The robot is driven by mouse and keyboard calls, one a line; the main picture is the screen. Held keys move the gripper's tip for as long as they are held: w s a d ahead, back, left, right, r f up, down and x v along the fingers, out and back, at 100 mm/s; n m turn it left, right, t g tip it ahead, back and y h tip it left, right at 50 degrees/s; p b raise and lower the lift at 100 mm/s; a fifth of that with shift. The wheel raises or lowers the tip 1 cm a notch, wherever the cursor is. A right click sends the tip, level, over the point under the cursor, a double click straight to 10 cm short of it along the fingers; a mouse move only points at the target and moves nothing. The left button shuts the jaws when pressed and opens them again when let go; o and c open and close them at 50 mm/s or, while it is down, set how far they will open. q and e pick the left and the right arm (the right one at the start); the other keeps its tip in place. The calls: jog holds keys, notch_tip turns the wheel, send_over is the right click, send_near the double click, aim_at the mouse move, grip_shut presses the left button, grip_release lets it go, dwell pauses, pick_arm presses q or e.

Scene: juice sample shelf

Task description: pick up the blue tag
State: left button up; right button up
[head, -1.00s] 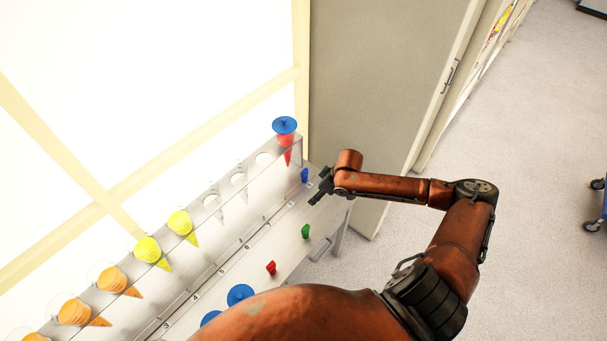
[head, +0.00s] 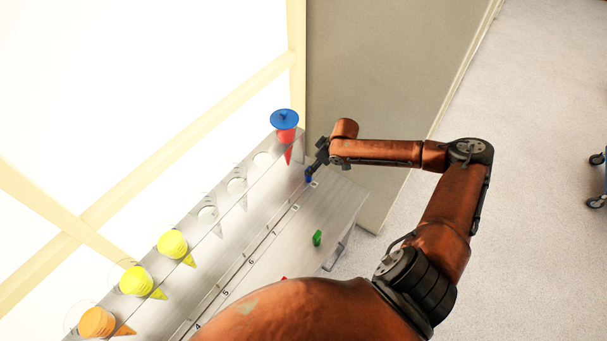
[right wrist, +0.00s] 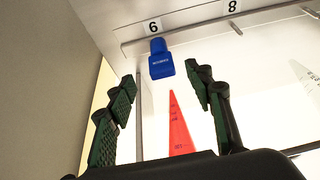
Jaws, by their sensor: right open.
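The blue tag (head: 308,176) is at the far end of the shelf, beside the numbered rail, partly hidden by my right gripper in the head view. In the right wrist view the blue tag (right wrist: 161,62) stands near a number label, between and slightly beyond the fingertips. My right gripper (head: 315,166) is open and empty, its fingers close to the tag. In the right wrist view the two dark green finger pads (right wrist: 158,80) are apart, one on each side of the tag. My left gripper is not in view.
A red cone under a blue disc (head: 285,121) stands close behind the tag. Yellow cones (head: 172,244) and an orange cone (head: 97,322) line the rack. A green tag (head: 317,238) and a partly hidden red tag (head: 284,279) are nearer. A grey panel (head: 365,75) rises behind.

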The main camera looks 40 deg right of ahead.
jog(key=b+x, duration=0.1)
jog(key=x, duration=0.7)
jog(key=shift+a+f, duration=0.15)
jog(key=shift+f, duration=0.05)
jog(key=shift+c, duration=0.4)
jog(key=c, duration=1.1)
